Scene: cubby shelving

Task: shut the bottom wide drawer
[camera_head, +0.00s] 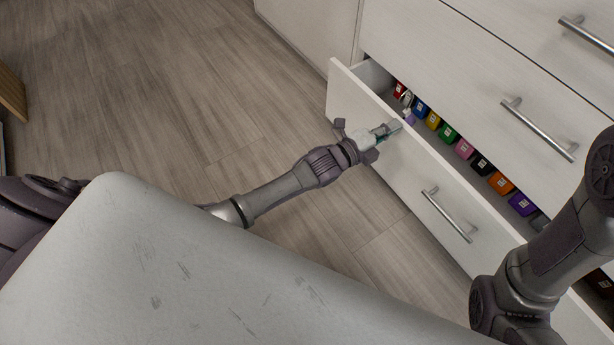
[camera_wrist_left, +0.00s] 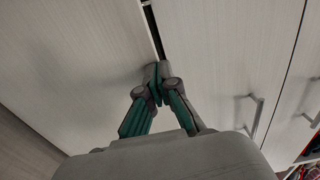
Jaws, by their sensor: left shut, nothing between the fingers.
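The bottom wide drawer (camera_head: 418,165) is pulled open at the right of the head view, with a white front and a silver bar handle (camera_head: 447,215). A row of small coloured items (camera_head: 448,133) lies inside it. My left gripper (camera_head: 393,127) is shut and empty, by the top edge of the drawer front, left of the handle. In the left wrist view the shut fingertips (camera_wrist_left: 158,74) are close to pale panels; I cannot tell whether they touch. My right gripper is out of view.
Closed drawers with bar handles (camera_head: 540,130) rise above the open one. A white cabinet panel (camera_head: 310,30) stands beside it. My right arm covers part of the drawer's right end. The wood floor (camera_head: 200,90) in front is clear.

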